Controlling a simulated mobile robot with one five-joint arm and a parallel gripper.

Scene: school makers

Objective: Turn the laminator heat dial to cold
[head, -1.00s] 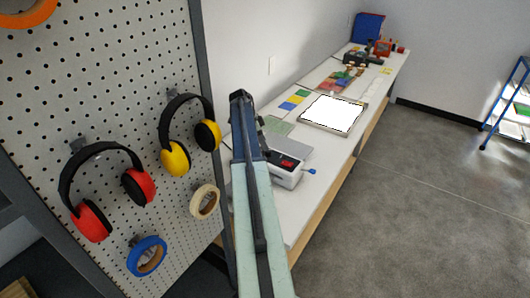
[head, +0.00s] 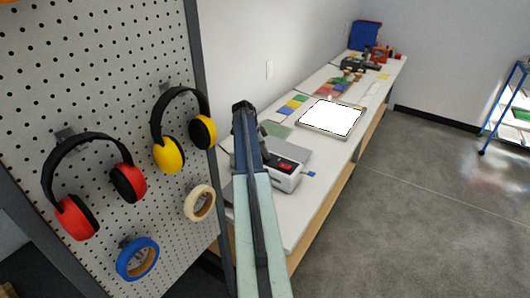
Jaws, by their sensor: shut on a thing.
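The laminator (head: 287,178) is a white box with a black top panel on the near part of the long bench. A small red part (head: 286,167) shows on that panel. A small blue part (head: 310,174) juts from its right end. I cannot tell which of these is the heat dial or what its setting is. My arm rises from the bottom of the head view to a dark joint and covers the laminator's left side. My gripper and its fingertips are not visible; the arm hides that area.
The white bench (head: 300,212) runs to the back wall, with a framed white panel (head: 331,117) and coloured cards on it. A pegboard (head: 100,100) stands close on the left, holding red earmuffs (head: 75,217), yellow earmuffs (head: 168,158) and tape rolls.

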